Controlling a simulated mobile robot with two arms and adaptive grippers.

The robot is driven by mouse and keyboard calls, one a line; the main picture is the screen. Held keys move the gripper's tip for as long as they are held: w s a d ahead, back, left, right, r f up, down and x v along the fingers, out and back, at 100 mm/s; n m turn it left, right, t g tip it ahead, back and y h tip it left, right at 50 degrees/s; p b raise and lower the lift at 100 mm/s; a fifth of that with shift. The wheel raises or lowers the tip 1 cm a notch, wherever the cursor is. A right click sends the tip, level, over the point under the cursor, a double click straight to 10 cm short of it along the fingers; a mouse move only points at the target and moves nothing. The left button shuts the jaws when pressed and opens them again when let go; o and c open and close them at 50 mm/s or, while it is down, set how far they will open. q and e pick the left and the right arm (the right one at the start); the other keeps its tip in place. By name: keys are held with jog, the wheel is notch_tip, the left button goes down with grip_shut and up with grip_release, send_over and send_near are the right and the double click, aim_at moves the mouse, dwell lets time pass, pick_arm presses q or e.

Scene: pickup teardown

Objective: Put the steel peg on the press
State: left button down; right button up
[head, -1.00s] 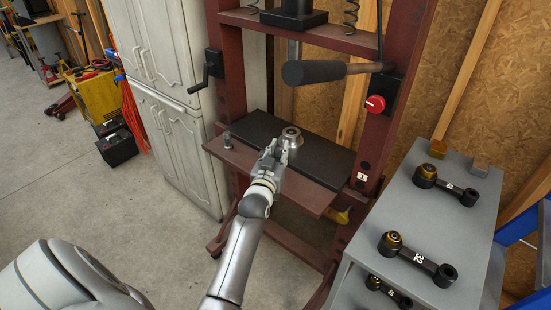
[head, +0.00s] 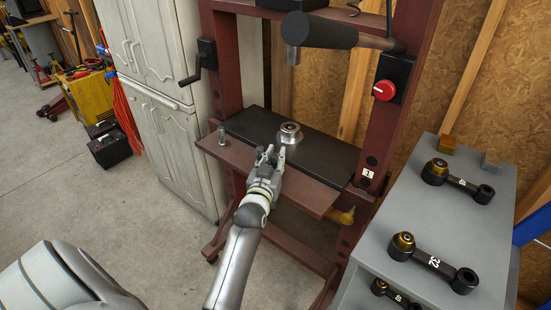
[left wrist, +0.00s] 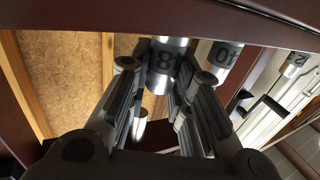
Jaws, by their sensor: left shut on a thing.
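My left gripper (head: 268,155) is at the front edge of the press bed (head: 325,155). In the left wrist view, a steel peg with dark digits (left wrist: 167,65) sits between its fingertips, and the jaws are shut on it. In the head view the fingers mostly hide this peg. The red press frame (head: 225,75) stands around the black bed. A round steel piece with a hole (head: 290,134) sits on the bed, just beyond the fingertips. My right gripper is not in view.
A small steel peg (head: 222,135) stands at the left of the red front shelf (head: 300,190). The press handle (head: 325,32) hangs above the bed. A grey bench (head: 430,205) with black link arms is at the right. Other marked steel cylinders (left wrist: 221,60) show in the wrist view.

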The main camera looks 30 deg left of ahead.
pick_arm(q)
jog(key=shift+f, duration=0.15)
jog(key=c, duration=1.3)
grip_release()
